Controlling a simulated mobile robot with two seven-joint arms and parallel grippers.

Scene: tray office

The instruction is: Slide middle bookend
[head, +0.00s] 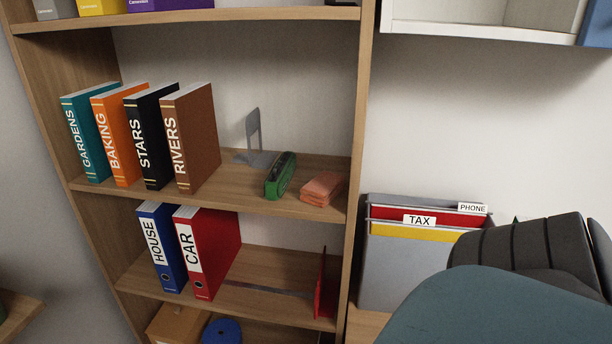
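The grey metal bookend (254,130) stands upright on the middle shelf (228,195), toward the back. Its flat base lies on the shelf. It stands apart from the row of books, with a gap between it and the brown RIVERS book (202,140). To the left of RIVERS stand the black STARS book (156,140), the orange BAKING book (124,140) and the teal GARDENS book (87,120), all roughly upright. Neither of my grippers is in view.
A green stapler-like object (281,176) and salmon-coloured pads (322,188) lie right of the bookend. On the shelf below are HOUSE (158,245) and CAR (213,252) binders and a red bookend (326,285). A grey file box (395,265) stands right of the bookcase.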

